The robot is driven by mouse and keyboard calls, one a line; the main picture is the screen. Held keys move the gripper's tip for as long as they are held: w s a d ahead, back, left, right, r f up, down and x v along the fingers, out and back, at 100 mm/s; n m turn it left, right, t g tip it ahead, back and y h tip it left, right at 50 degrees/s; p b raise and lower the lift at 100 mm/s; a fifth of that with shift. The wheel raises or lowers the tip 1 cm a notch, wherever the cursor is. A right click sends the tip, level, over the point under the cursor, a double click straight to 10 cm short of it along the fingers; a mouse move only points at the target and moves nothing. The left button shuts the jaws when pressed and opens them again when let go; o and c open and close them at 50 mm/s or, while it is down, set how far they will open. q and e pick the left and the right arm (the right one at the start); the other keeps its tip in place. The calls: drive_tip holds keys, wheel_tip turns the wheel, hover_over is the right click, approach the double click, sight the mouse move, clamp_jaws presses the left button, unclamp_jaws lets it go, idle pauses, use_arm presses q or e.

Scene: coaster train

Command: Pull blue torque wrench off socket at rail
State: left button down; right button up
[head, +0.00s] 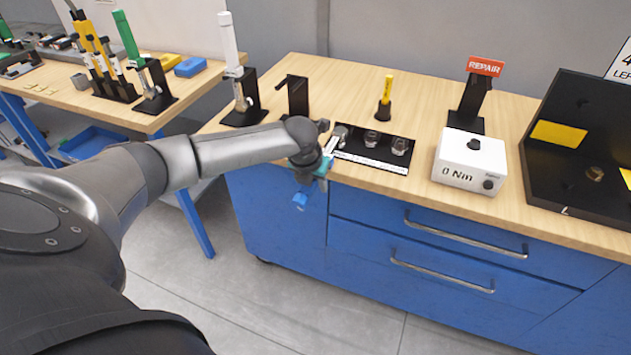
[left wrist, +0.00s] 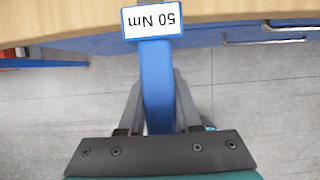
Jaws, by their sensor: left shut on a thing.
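My left gripper (head: 311,178) is shut on the blue torque wrench (head: 300,200). In the left wrist view, the gripper (left wrist: 158,98) has its fingers on both sides of the blue handle (left wrist: 156,65), which bears a white "50 Nm" label. In the head view the wrench's silver end reaches over the left part of the black socket rail (head: 385,165). It is at or very near the leftmost socket; I cannot tell whether it is seated. Two more sockets stand on the rail, a middle one (head: 371,138) and a right one (head: 400,146). My right gripper is not in view.
A white "0 Nm" tester (head: 464,160) stands right of the rail, near a black fixture (head: 560,160). A yellow-handled tool (head: 387,92) and black stands are behind. A white-handled wrench (head: 230,45) stands at left. Open floor lies before the blue cabinet (head: 275,215).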

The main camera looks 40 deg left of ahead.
use_arm(q)
drive_tip(key=shift+w+r+p, duration=0.15)
drive_tip(key=shift+p, duration=0.25)
idle(0.4)
drive_tip(key=shift+w+a+b, duration=0.15)
drive_tip(key=shift+w+b, duration=0.15)
drive_tip(key=shift+w, duration=0.35)
drive_tip(key=shift+w+a+b, duration=0.25)
drive_tip(key=shift+w+b, duration=0.6)
drive_tip(key=shift+w, duration=0.1)
drive_tip(key=shift+w+a, duration=0.1)
drive_tip(key=shift+w, duration=0.25)
drive_tip(key=shift+w+b, duration=0.25)
drive_tip(key=shift+b, duration=0.2)
drive_tip(key=shift+p, duration=0.3)
idle(0.4)
drive_tip(key=shift+w+a+r+p, duration=0.1)
drive_tip(key=shift+r+p, duration=1.2)
drive_tip(key=shift+p, duration=0.25)
idle(0.5)
